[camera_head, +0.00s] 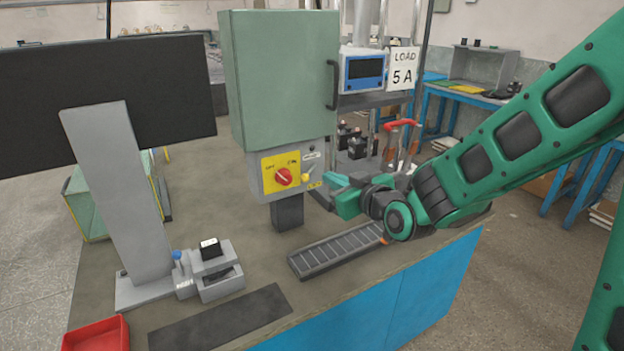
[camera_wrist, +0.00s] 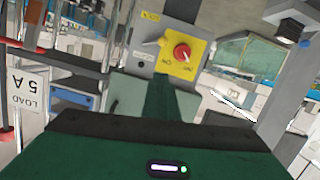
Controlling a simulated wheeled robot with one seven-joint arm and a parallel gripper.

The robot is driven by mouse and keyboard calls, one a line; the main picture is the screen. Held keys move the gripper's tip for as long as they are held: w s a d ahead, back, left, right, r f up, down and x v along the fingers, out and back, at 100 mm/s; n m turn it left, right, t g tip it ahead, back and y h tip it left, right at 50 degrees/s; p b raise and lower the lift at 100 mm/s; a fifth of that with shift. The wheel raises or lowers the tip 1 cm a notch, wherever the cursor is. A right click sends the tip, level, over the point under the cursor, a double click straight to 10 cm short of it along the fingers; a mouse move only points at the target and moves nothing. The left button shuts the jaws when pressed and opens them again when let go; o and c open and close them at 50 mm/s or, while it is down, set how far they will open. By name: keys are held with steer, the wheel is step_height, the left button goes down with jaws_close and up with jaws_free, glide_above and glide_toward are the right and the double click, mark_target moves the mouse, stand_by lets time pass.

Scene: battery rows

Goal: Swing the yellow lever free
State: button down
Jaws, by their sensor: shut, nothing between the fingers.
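The yellow lever (camera_head: 306,177) is a small yellow-tipped handle on the grey switch box (camera_head: 258,177), to the right of the red rotary knob (camera_head: 284,177) and its yellow plate. In the wrist view a yellow handle (camera_wrist: 162,42) shows beside the red knob (camera_wrist: 182,52). My gripper (camera_head: 328,181) is shut and empty, just right of the lever in the head view. In the wrist view its fingers (camera_wrist: 160,82) point at the switch box. I cannot tell whether the fingertips touch the lever.
A green cabinet (camera_head: 280,80) stands above the switch box. A slotted grey tray (camera_head: 340,248) lies on the bench below my arm. A monitor (camera_head: 105,100), a small grey fixture (camera_head: 215,270) and a red bin (camera_head: 97,336) are at left. A LOAD 5 A sign (camera_head: 403,68) hangs behind.

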glide_toward(310, 172)
steer(key=a+r, duration=0.3)
steer(key=shift+w+a+f, duration=0.25)
steer(key=shift+w+f, duration=0.6)
steer(key=shift+f, duration=0.05)
steer(key=shift+w+a+f, duration=0.2)
steer(key=shift+w+f, duration=0.7)
